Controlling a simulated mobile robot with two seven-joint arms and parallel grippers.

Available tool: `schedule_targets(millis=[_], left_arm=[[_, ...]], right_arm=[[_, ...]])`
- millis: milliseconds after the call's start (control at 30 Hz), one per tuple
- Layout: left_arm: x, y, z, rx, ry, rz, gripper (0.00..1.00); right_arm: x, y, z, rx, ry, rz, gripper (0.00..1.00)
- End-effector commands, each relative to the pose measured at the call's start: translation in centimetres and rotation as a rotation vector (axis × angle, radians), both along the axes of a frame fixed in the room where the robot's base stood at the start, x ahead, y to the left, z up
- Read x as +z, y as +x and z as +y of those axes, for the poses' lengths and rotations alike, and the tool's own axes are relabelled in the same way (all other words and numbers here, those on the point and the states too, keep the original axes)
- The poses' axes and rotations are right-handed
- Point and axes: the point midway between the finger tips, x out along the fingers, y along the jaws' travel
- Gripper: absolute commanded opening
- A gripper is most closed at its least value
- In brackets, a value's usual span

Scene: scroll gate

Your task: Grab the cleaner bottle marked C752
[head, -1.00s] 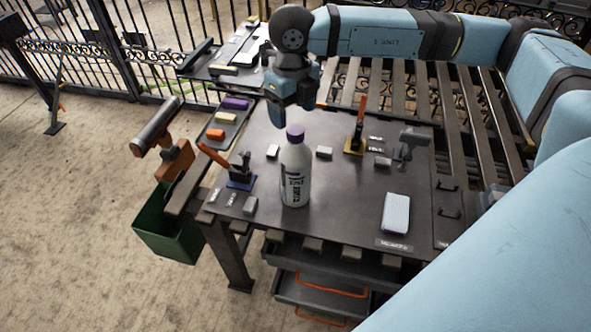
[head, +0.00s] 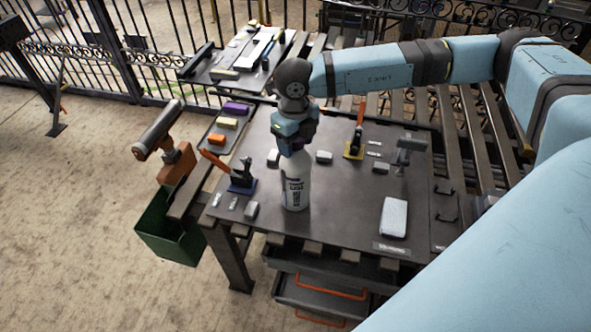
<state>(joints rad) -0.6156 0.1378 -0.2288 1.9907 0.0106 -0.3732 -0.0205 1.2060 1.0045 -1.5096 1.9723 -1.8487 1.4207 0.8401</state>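A white cleaner bottle (head: 295,186) with dark print stands upright on the dark work table (head: 345,222). The code on its label is too small to read. The gripper covers most of the cap and the bottle's top. I cannot tell whether the fingers touch the cap or how far apart they are. My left gripper does not show.
Left of the bottle is a toggle clamp (head: 241,178) with an orange handle; another clamp (head: 355,143) stands behind right. A white box (head: 394,217) lies at the right front. Small grey blocks surround the bottle. A green bin (head: 168,232) hangs at the left.

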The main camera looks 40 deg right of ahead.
Motion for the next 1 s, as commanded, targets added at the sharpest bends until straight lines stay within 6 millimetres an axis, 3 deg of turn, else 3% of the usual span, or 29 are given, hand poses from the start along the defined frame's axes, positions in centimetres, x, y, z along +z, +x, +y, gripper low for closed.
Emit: schedule_targets(millis=[33,200,233,667,867,1000], left_arm=[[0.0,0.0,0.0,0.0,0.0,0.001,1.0],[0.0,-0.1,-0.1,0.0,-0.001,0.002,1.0],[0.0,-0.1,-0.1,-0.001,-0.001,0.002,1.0],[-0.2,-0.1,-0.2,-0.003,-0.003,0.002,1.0],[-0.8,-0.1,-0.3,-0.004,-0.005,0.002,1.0],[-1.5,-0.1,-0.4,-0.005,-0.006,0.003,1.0]], right_arm=[[0.0,0.0,0.0,0.0,0.0,0.0,0.42],[0.0,0.0,0.0,0.0,0.0,0.0,0.03],[0.0,0.0,0.0,0.0,0.0,0.0,0.0],[1.0,0.1,0.0,-0.001,0.002,-0.002,0.0],[4.1,0.1,0.1,0.0,0.003,-0.006,0.0],[7.8,0.1,0.1,0.0,0.002,-0.007,0.0]])
